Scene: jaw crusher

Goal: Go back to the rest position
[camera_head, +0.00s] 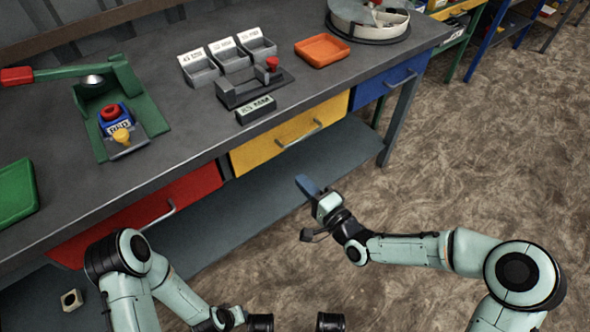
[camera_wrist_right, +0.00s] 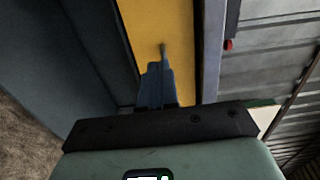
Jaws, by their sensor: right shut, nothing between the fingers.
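My right gripper (camera_head: 305,186) is shut and empty. It is in front of the workbench, in the air near the yellow drawer (camera_head: 284,136), apart from the bench. In the right wrist view its blue-grey fingers (camera_wrist_right: 157,80) are together, with the yellow drawer front behind them. My left arm (camera_head: 135,268) is folded low at the bottom left of the head view.
The workbench (camera_head: 180,60) carries a green jaw crusher (camera_head: 140,92), three grey labelled bins (camera_head: 231,61), an orange tray (camera_head: 322,48), a green tray (camera_head: 14,192) and a round white container (camera_head: 368,22). A lower shelf (camera_head: 245,205) juts out. The floor at right is free.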

